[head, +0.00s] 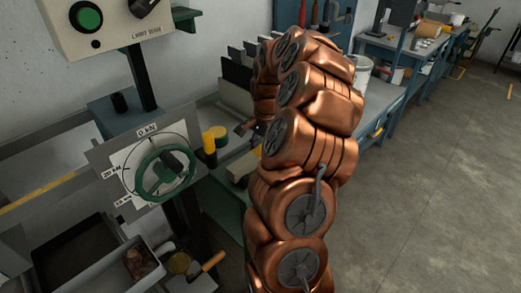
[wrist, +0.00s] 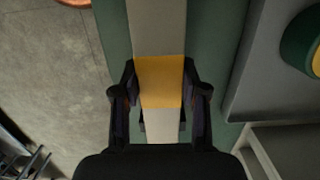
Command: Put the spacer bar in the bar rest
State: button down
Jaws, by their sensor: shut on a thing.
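The spacer bar (wrist: 159,80), pale grey with a yellow band around its middle, runs up and down through the centre of the wrist view. My gripper (wrist: 159,88) has its two dark fingers on either side of the yellow band, shut on the bar. A green surface (wrist: 215,60) lies beneath the bar; I cannot tell whether the bar touches it. In the head view my copper-coloured arm hides most of the gripper and the bar. I cannot make out the bar rest with certainty in either view.
A dial panel with a green handwheel (head: 164,173) and a yellow post (head: 209,148) stand left of my arm. Upright dark plates (head: 236,75) stand behind. A blue workbench (head: 398,45) is farther back. The grey floor (head: 440,170) at right is clear.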

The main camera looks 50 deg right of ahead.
jog(key=shift+f, duration=0.1)
jog(key=c, duration=0.6)
grip_release()
jog(key=r+b, duration=0.1)
jog(key=r, duration=0.3)
jog(key=d+r+b, duration=0.1)
jog(key=r, duration=0.3)
jog(key=r+b, duration=0.1)
jog(key=r, duration=0.3)
jog(key=shift+d, duration=0.2)
